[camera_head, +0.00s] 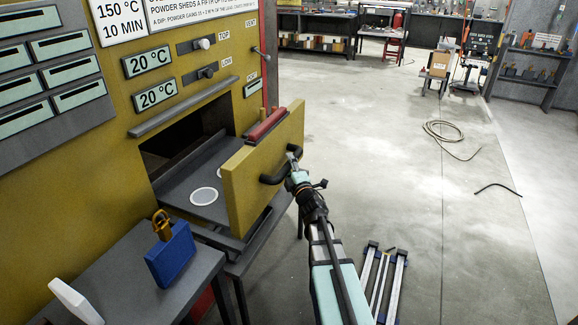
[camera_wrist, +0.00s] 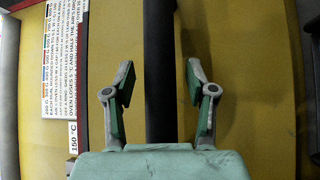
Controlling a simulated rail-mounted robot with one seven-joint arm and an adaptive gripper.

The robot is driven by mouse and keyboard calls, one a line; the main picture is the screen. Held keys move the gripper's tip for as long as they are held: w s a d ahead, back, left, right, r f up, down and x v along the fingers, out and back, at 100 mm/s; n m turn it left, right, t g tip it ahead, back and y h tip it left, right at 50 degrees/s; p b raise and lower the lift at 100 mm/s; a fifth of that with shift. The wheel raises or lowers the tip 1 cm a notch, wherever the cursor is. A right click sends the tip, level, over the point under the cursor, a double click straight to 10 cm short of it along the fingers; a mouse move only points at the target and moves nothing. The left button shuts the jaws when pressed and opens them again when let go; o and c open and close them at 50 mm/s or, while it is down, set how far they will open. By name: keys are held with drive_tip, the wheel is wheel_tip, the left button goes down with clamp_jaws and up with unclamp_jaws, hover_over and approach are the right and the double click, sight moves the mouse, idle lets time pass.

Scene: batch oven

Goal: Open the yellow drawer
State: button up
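The yellow drawer (camera_head: 240,185) stands pulled out of the oven, its thick yellow front well apart from the dark opening. Its dark tray, with a white disc (camera_head: 204,196) on it, shows behind the front. A black bar handle (camera_head: 270,179) is on the drawer's outer face. My gripper (camera_head: 293,158) is at this handle. In the wrist view my gripper (camera_wrist: 160,78) is open, with one finger on each side of the dark handle bar (camera_wrist: 160,115). Gaps show between the bar and both fingers. The yellow face (camera_wrist: 240,90) fills the background.
A dark side table (camera_head: 125,275) at front left holds a blue padlock-shaped block (camera_head: 171,254) and a white slab (camera_head: 75,301). Metal rails (camera_head: 385,285) lie on the floor right of my arm. Floor beyond is mostly clear.

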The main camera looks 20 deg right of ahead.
drive_tip(key=s+f, duration=0.1)
drive_tip(key=s, duration=1.1)
drive_tip(key=shift+a+f, duration=0.3)
drive_tip(key=s+d+f+m+g+h, duration=0.25)
drive_tip(key=f+m+g, duration=0.3)
drive_tip(key=f, duration=0.45)
drive_tip(key=s+d+f+m+g+h, duration=0.25)
drive_tip(key=s+f+m+g, duration=0.2)
drive_tip(key=f+m, duration=0.4)
drive_tip(key=s+a+f+g+y, duration=0.1)
drive_tip(key=s+a+f+g, duration=0.15)
drive_tip(key=f, duration=0.25)
drive_tip(key=s+a+f+g+y, duration=0.1)
drive_tip(key=s+f, duration=0.2)
drive_tip(key=f, duration=0.2)
drive_tip(key=s+a+f+g+y, duration=0.1)
drive_tip(key=s+a+f+g, duration=0.3)
drive_tip(key=s, duration=0.7)
drive_tip(key=s+a+f+m+g+y, duration=0.1)
drive_tip(key=s+a+f+g, duration=0.3)
drive_tip(key=s+a+f, duration=0.4)
drive_tip(key=s+a+f+g+y, duration=0.2)
drive_tip(key=s+a+f+g, duration=0.3)
drive_tip(key=s+a, duration=0.4)
drive_tip(key=s+f, duration=0.1)
drive_tip(key=s, duration=0.5)
drive_tip(key=shift+f+m, duration=0.2)
drive_tip(key=shift+m, duration=0.2)
